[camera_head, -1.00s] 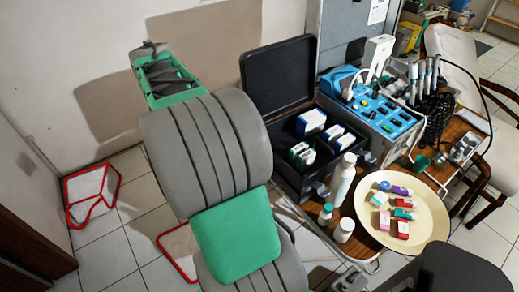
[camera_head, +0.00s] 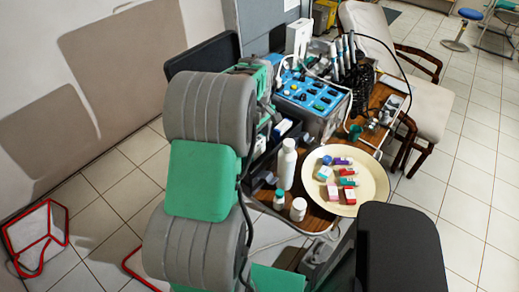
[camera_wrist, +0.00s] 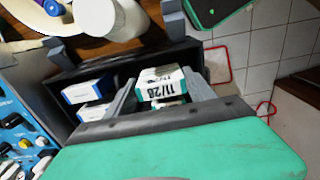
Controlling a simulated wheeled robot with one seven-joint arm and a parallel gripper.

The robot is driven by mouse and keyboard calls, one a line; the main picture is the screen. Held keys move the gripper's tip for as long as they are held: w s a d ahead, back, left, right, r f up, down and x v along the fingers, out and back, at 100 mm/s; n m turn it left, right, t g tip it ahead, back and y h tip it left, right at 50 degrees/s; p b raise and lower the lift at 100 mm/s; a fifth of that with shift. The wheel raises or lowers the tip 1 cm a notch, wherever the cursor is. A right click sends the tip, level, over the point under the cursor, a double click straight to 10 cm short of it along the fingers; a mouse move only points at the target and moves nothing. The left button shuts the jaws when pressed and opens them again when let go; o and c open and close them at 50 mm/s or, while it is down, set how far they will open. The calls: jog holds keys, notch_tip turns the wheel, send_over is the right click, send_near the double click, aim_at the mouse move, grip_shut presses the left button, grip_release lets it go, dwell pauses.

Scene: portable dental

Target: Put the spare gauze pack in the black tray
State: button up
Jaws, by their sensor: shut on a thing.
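My gripper (camera_wrist: 158,78) is shut on a white and green pack (camera_wrist: 162,88) marked "11/28", with a finger on each side. The pack is inside or just over an open black case or tray (camera_wrist: 120,66); I cannot tell whether it touches the bottom. Whether it is the spare gauze pack cannot be read. In the head view my grey and green arm covers much of the black case, and the fingertips and held pack are hidden there. The case's raised lid (camera_head: 200,55) shows behind the arm.
Blue and white boxes (camera_wrist: 88,90) lie beside the held pack. A white bottle (camera_head: 286,165) and small white jars (camera_head: 298,209) stand in front of the case. A cream plate (camera_head: 372,185) with several small boxes and a blue control unit (camera_head: 312,98) are to the right.

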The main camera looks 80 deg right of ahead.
aim_at(258, 152)
notch_tip(258, 152, down, 5)
jog(key=shift+f+p, duration=0.15)
jog(key=shift+p, duration=0.2)
jog(key=shift+f, duration=0.1)
jog(key=o, duration=1.4)
jog(key=shift+o, duration=0.2)
